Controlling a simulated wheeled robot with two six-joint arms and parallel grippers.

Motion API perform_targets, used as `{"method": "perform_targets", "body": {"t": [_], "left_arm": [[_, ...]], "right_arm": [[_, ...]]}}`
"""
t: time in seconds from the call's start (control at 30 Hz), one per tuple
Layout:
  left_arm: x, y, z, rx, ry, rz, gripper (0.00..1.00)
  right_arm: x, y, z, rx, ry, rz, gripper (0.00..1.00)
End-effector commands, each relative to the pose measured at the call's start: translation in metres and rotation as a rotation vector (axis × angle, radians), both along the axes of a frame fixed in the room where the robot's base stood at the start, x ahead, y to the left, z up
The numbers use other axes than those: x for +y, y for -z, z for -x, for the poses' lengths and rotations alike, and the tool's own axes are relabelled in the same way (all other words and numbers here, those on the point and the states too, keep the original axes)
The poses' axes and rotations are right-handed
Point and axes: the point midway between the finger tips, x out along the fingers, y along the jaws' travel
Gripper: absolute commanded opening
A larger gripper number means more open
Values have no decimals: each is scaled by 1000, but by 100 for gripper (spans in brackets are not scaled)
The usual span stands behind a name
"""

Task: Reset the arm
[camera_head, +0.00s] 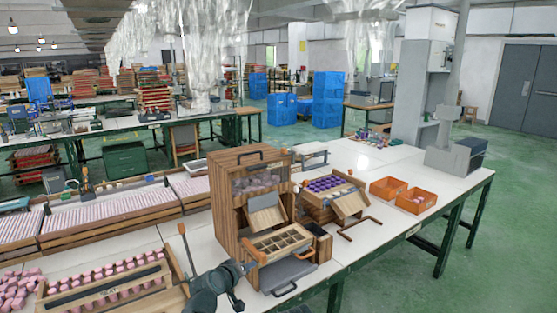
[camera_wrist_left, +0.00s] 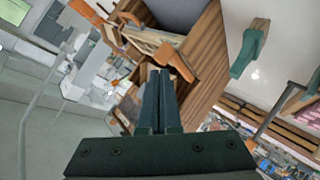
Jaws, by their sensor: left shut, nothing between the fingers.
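My left gripper (camera_head: 247,267) comes in from the bottom of the head view. Its tips are close to the orange handle (camera_head: 257,257) of a wooden compartment tray (camera_head: 305,246) in front of a wooden cabinet (camera_head: 227,212). In the left wrist view the two dark fingers (camera_wrist_left: 161,75) are together with nothing between them. An orange handle (camera_wrist_left: 174,60) lies just beyond their tips there; whether they touch it I cannot tell. My right gripper is in neither view.
A box of purple pieces (camera_head: 327,185) and two orange bins (camera_head: 388,188) stand to the right on the white table. A long wooden rack of pink pieces (camera_head: 110,283) lies to the left. A grey plate with a dark handle (camera_head: 290,275) sits below the tray.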

Motion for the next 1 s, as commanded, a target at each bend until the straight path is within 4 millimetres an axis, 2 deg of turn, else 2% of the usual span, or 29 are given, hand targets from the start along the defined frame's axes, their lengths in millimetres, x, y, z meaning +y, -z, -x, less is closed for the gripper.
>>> {"method": "perform_targets", "body": {"t": [0.03,0.1,0.2,0.33,0.53,0.8,1.0], "left_arm": [[-2,22,27,90,64,-83,0],[2,51,60,221,141,-194,0],[16,82,105,394,215,-329,0],[39,106,157,591,270,-463,0],[78,120,227,861,302,-621,0],[12,109,254,878,467,-747,0],[-22,104,276,884,560,-830,0]], "right_arm": [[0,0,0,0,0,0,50],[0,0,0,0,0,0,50],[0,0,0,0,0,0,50],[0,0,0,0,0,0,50],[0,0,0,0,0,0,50],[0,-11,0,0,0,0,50],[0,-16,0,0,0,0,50]]}}
